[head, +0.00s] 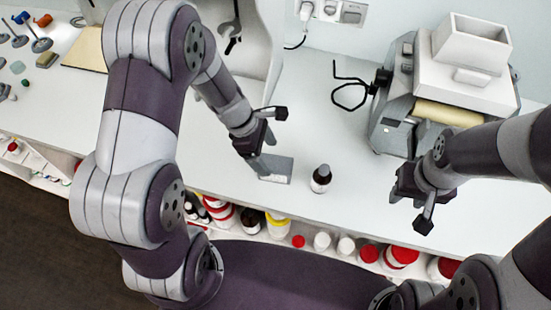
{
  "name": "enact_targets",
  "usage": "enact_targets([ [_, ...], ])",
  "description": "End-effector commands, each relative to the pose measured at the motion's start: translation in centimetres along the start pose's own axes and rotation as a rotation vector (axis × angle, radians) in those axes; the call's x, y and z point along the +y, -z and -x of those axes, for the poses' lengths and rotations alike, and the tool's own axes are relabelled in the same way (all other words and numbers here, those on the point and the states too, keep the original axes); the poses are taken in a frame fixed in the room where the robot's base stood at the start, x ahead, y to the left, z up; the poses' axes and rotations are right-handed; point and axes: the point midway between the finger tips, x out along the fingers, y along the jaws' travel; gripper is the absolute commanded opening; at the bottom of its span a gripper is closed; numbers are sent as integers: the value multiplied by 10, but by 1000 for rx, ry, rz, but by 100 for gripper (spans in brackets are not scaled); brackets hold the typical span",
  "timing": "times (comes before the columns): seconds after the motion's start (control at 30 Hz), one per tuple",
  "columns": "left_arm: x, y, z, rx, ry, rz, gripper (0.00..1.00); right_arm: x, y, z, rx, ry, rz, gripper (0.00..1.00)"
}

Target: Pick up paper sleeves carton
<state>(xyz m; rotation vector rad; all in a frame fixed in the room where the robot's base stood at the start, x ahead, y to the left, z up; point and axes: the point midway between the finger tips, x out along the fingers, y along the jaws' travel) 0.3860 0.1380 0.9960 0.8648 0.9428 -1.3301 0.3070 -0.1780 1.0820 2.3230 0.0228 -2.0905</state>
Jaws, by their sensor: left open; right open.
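A small grey, box-like item (274,168) lies on the white counter, just below my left gripper in the head view. It may be the paper sleeves carton, but no label is readable. My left gripper (266,132) is open, with its jaws close above the item's upper left end. I cannot tell whether they touch it. My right gripper (417,204) is open and empty over the counter's front part, well to the right of the item.
A white and grey mill (443,90) stands at the back right. Jars and bottles (278,225) fill the shelf below the counter edge. A tan board (86,50) lies far left.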

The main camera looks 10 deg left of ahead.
Motion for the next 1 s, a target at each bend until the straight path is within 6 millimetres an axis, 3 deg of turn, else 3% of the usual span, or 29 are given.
enact_targets([
  [0.4,4,-4,-64,2,0,-5,83,0,0,0,0,0,0,43],
  [0.67,5,-4,-69,3,-3,-6,83,0,0,0,1,0,0,43],
  [0.83,4,-4,-68,3,-2,-7,31,0,0,0,1,0,0,43],
  [1.0,4,-4,-68,3,-2,-7,28,0,0,0,1,0,0,43],
])
